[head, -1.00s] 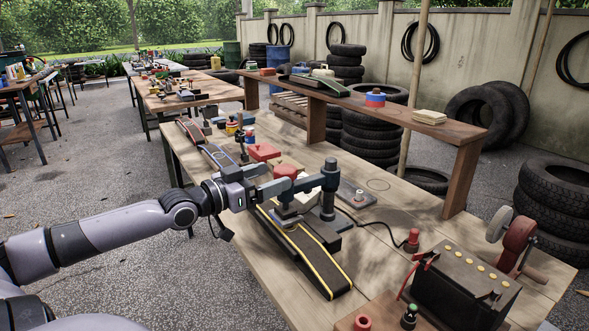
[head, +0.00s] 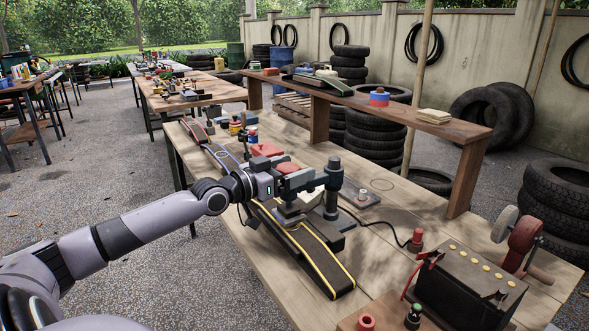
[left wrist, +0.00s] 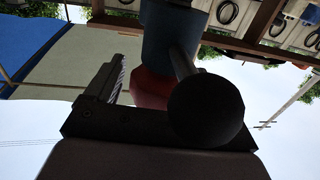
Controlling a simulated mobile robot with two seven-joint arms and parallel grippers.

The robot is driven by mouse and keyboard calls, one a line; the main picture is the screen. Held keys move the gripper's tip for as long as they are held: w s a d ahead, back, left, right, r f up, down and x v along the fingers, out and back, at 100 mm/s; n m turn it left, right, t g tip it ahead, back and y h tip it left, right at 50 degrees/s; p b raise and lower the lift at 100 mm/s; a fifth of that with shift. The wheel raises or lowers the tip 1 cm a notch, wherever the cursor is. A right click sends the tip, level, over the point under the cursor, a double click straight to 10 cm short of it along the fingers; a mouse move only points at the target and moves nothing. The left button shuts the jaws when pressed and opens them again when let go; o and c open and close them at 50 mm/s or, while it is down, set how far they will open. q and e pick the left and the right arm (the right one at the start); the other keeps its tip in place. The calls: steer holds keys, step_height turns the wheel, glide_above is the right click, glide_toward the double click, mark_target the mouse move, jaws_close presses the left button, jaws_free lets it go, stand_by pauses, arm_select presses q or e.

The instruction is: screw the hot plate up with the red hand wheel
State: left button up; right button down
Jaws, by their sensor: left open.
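A blue-grey clamp with an upright post (head: 333,173) stands at the dark belt (head: 318,258) with yellow edges on the bench. The red hand wheel (head: 287,168) shows above the clamp arm, partly hidden by my left gripper (head: 282,186). In the left wrist view, the red wheel (left wrist: 150,88) shows beyond the fingers, behind a blue-grey cylinder and a dark round knob (left wrist: 205,110). My left gripper is open around or beside the wheel; contact is unclear. The hot plate is hard to make out; a grey block (head: 290,217) lies under the clamp arm. My right gripper is out of view.
A flat grey plate (head: 360,197) lies right of the clamp, beside a dark cable. A raised wooden shelf (head: 400,112) runs along the back.

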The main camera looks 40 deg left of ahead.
arm_select(q)
steer(key=shift+w+d, duration=0.15)
steer(key=shift+w, duration=0.3)
steer(key=c, duration=1)
steer(key=shift+r+p, duration=0.25)
steer(key=shift+p, duration=0.4)
steer(key=y+p, duration=0.1)
steer(key=p, duration=0.3)
steer(key=shift+w+a+r+n, duration=0.1)
steer(key=shift+a+r+n, duration=0.2)
steer(key=shift+r+n, duration=0.1)
steer(key=shift+o, duration=0.2)
steer(key=y+p, duration=0.1)
steer(key=p, duration=0.1)
steer(key=shift+p, duration=0.3)
steer(key=shift+f+n+y+p, duration=0.2)
steer(key=shift+n+y+p, duration=0.15)
steer(key=shift+p, duration=0.7)
steer(key=shift+f, duration=0.15)
